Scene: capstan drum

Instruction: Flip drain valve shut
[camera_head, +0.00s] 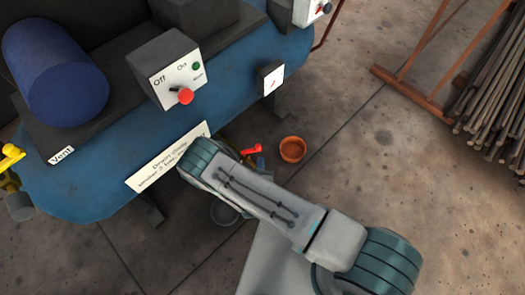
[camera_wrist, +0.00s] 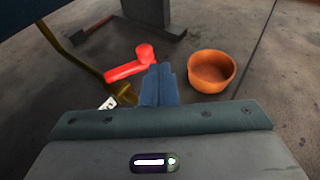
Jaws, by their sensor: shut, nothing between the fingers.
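The drain valve has a red handle (camera_head: 250,149), seen just beyond my wrist in the head view. In the wrist view the red handle (camera_wrist: 128,66) has a round end at its right and slants down to the left. A brass pipe (camera_wrist: 72,52) runs down from the upper left to a brass body (camera_wrist: 122,94) below the handle, partly hidden by my wrist. My gripper (camera_wrist: 158,72) is shut and empty. My gripper also shows small in the head view (camera_head: 260,163).
An orange bowl (camera_wrist: 212,70) sits on the floor right of my gripper. The blue tank (camera_head: 100,175) carries a control box (camera_head: 165,70), a gauge (camera_head: 271,79) and a drain sign (camera_head: 165,157). A dark tank foot (camera_wrist: 150,12) stands behind. A rack of rods (camera_head: 495,100) is far right.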

